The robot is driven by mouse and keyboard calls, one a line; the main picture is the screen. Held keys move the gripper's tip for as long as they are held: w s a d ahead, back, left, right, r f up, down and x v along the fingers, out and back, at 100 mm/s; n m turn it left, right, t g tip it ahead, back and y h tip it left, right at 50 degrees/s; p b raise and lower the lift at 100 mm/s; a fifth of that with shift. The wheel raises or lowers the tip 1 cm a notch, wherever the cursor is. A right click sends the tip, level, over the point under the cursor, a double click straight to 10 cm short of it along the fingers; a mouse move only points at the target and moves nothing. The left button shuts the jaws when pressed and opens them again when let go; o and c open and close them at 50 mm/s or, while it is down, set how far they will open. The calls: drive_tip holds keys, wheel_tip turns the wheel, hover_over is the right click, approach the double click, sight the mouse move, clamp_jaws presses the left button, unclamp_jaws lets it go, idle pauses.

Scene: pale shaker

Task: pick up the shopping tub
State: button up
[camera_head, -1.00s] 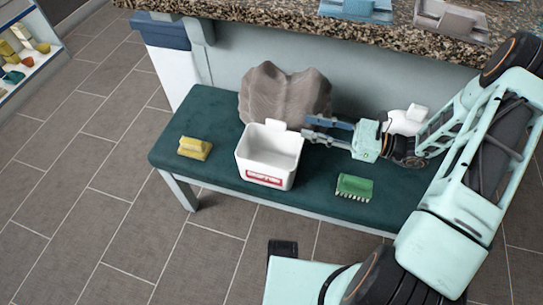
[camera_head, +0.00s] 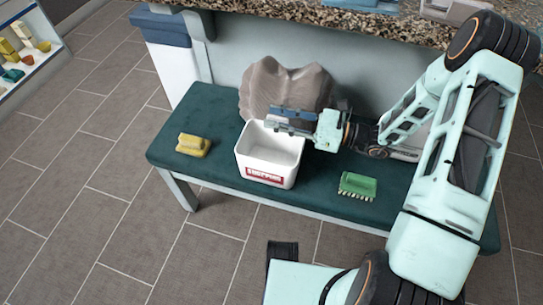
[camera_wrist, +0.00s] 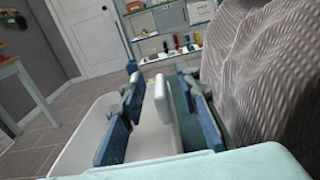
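The shopping tub (camera_head: 268,181) is a white open box with a red label on its front. It stands upright on the dark green bench, and it also shows in the wrist view (camera_wrist: 88,140). My gripper (camera_head: 278,119) is at the tub's back rim, reaching in from the right. In the wrist view my gripper (camera_wrist: 160,105) has its blue fingers apart, one on each side of the tub's raised white tab (camera_wrist: 158,100). Gaps show between the tab and the fingers.
A grey-brown ridged object (camera_head: 283,84) stands right behind the tub, close to my gripper. A granite counter (camera_head: 290,20) overhangs behind.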

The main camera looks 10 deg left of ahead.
clamp_jaws()
idle(0.6)
